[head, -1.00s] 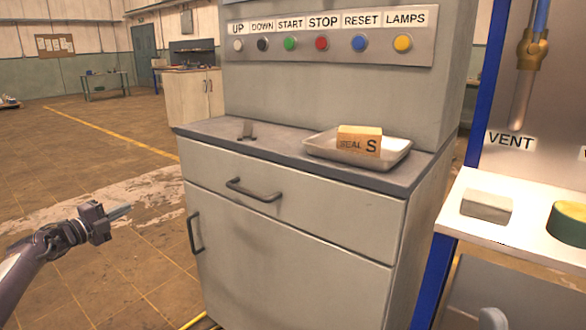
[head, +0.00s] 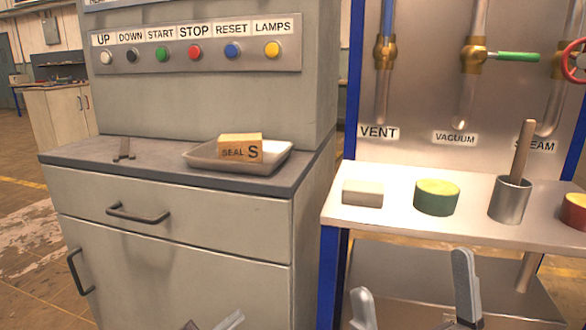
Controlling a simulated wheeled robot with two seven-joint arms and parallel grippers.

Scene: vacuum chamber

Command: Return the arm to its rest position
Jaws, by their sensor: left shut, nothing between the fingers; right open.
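My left gripper (head: 222,322) shows only at the bottom edge, in front of the grey cabinet (head: 170,270). It is shut and empty; most of it is cut off by the frame. My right gripper (head: 414,290) is at the bottom, right of centre, in front of the steel shelf unit. Its two grey fingers stand apart with nothing between them. The arms behind both grippers are out of view.
On the cabinet top, a tray (head: 275,162) holds a SEAL S box (head: 240,147); a small dark metal piece (head: 124,149) lies left. The shelf (head: 400,222) bears a pale block (head: 362,193), green-yellow tin (head: 437,198), metal cup (head: 509,201) and red-yellow tin (head: 574,211). Valves hang above.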

